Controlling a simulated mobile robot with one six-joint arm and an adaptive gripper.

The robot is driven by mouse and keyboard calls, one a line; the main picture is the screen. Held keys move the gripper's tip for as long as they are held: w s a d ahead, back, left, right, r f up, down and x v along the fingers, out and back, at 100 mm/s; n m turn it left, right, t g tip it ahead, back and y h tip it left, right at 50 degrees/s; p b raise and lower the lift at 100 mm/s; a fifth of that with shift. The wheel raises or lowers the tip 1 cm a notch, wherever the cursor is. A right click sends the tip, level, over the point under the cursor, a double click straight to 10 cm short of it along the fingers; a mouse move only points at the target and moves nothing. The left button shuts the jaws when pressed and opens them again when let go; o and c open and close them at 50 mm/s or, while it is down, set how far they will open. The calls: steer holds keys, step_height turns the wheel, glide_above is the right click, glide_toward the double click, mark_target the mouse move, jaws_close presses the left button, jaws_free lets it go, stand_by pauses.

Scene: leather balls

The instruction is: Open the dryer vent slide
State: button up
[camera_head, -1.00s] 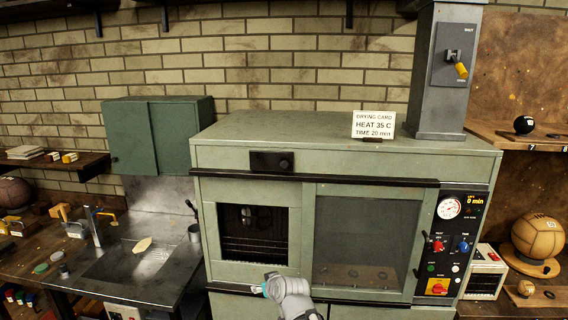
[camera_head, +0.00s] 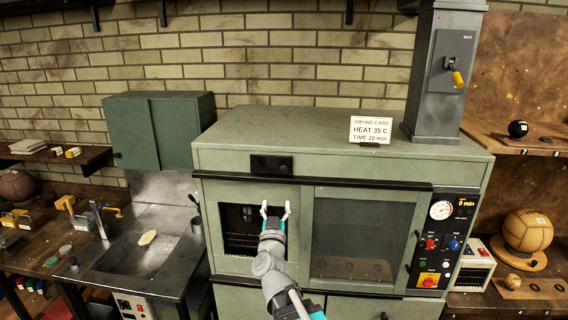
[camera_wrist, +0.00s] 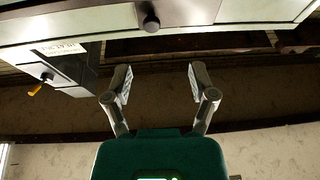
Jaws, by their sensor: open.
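The dryer vent slide is a grey plate (camera_head: 451,58) on the front of the square duct above the dryer's right end. It has a yellow-tipped handle (camera_head: 457,78), angled down and outward. "SHUT" shows above the handle. The handle also shows at the left of the wrist view (camera_wrist: 36,89), with the duct (camera_wrist: 75,70) beside it. My gripper (camera_head: 276,212) is open and empty in front of the dryer's left opening, well left of and below the handle. Its spread fingers also show in the wrist view (camera_wrist: 158,80), with nothing between them.
The green dryer (camera_head: 330,155) fills the middle, with a dark rail (camera_head: 320,181) across its front. A drying card (camera_head: 371,130) stands on top, left of the duct. The control panel (camera_head: 441,245) is at right. Shelves with balls (camera_head: 527,230) stand further right. A sink bench (camera_head: 140,255) is at left.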

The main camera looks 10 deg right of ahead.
mark_target(284, 169)
steer(key=shift+s+d+r+m+h, duration=0.2)
steer(key=shift+d+r+m+h, duration=0.15)
steer(key=shift+h, duration=0.25)
steer(key=shift+w+r, duration=0.1)
steer(key=shift+p+x, duration=2.7)
steer(key=shift+x, duration=4.05)
steer(key=shift+c, duration=0.2)
jaws_close()
